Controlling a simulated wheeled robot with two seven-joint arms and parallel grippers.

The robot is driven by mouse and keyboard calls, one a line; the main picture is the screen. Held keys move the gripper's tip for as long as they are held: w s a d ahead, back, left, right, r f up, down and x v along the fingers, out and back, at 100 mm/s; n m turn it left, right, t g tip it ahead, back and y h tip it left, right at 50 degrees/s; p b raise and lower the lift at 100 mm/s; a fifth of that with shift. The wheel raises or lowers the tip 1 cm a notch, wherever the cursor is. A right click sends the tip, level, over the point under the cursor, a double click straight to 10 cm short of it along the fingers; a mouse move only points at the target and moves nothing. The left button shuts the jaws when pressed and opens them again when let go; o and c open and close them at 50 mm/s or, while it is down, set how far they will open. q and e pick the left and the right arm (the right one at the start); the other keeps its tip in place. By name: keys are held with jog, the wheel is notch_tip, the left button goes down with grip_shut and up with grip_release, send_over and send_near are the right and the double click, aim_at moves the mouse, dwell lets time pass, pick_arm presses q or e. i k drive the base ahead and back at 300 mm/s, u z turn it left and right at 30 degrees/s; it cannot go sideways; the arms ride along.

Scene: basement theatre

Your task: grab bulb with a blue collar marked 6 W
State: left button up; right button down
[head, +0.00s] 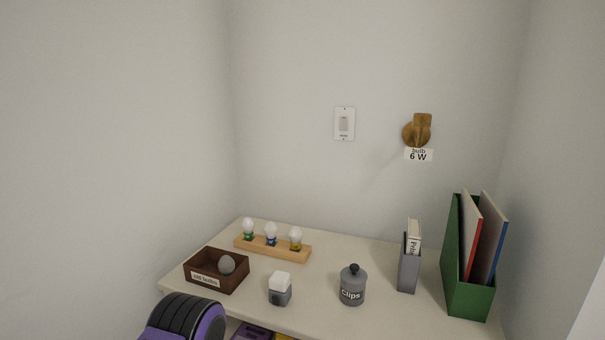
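A wooden rack (295,254) at the back left of the white tabletop holds three upright bulbs with white globes. The bulb with a blue collar (271,233) stands in the middle. A bulb with a green collar (248,229) is to its left and a bulb with a yellow collar (296,239) to its right. Any marking on the collars is too small to read. On the wall, a brass fitting (417,131) has a label (418,155) reading "bulb 6 W". A purple and black arm part of mine shows at the bottom left. Neither gripper is in view.
In front of the rack are a brown "old bulbs" box (204,280) with a grey bulb (227,264) and a small grey-white container (280,289). A "Clips" jar (352,287), a grey holder (408,267) and a green file box (467,297) stand rightward. A switch (344,124) is on the wall.

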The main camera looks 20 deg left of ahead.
aim_at(270, 229)
jog(key=z, duration=0.95)
jog(key=k, duration=0.95)
jog(key=u, duration=1.3)
jog(key=i, duration=0.5)
